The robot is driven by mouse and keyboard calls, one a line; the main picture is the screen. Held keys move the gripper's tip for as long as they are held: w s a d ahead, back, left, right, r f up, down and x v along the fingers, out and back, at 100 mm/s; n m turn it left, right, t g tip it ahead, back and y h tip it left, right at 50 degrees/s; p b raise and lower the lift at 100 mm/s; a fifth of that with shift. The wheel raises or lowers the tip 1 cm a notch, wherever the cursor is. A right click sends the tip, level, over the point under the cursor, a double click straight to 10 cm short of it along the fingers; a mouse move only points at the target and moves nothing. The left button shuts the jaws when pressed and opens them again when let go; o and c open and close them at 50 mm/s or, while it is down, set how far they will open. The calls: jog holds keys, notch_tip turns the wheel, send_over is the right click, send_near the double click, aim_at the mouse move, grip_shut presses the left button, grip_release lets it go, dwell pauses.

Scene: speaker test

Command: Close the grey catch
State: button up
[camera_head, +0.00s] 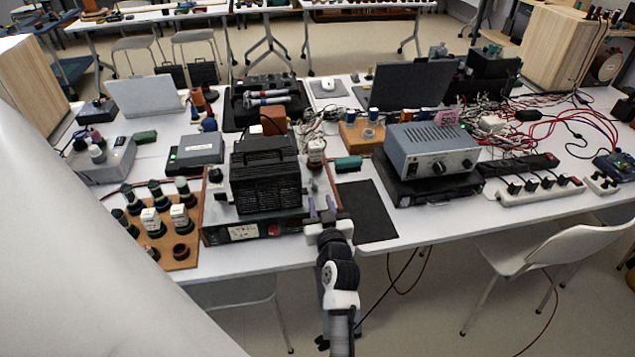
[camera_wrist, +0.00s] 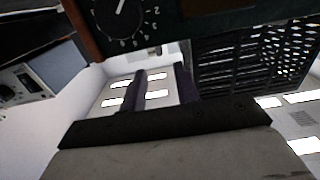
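I cannot make out the grey catch for sure in either view. There, the black grille (camera_wrist: 255,55) is at the right and a numbered dial (camera_wrist: 122,8) is at the top edge. I cannot tell if a finger touches the device.
A wooden board with several knobs (camera_head: 188,252) lies left of the device. A black mat (camera_head: 368,212) lies to its right, and beyond it a grey-blue power unit (camera_head: 430,150) sits on a black box. A power strip (camera_head: 530,193) and many cables crowd the right side.

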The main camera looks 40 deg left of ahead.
aim_at(316, 185)
jog(key=p+x, duration=0.1)
jog(key=x, duration=0.5)
jog(key=shift+w+a, duration=0.25)
jog(key=shift+a, duration=0.05)
grip_shut()
